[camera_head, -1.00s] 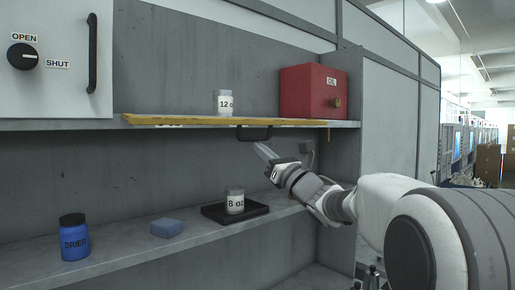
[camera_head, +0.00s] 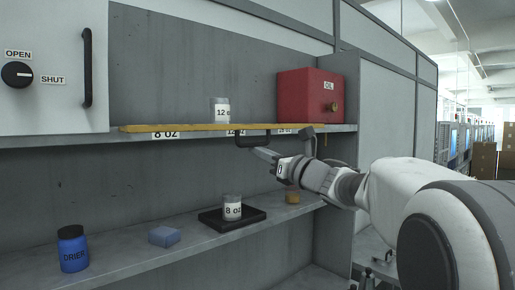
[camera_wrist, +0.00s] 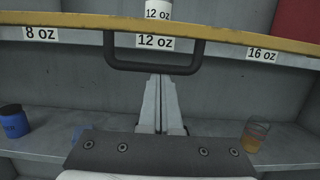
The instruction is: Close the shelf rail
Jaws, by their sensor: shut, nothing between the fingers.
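The shelf rail is a long yellow bar (camera_head: 190,128) along the front of the upper shelf; it also crosses the top of the wrist view (camera_wrist: 80,20). A black U-shaped handle (camera_head: 252,142) hangs from its middle. In the wrist view the handle (camera_wrist: 155,68) spans below the 12 oz label. My gripper (camera_head: 264,153) is shut and empty, just under the handle in the head view. In the wrist view its fingertips (camera_wrist: 160,77) sit at the handle's lower bar; I cannot tell whether they touch.
The upper shelf holds a 12 oz cup (camera_head: 219,111) and a red box (camera_head: 310,95). Below are a blue DRIER jar (camera_head: 73,249), a blue block (camera_head: 164,236), an 8 oz cup (camera_head: 232,207) on a black tray (camera_head: 258,215), and an amber-filled cup (camera_wrist: 254,135).

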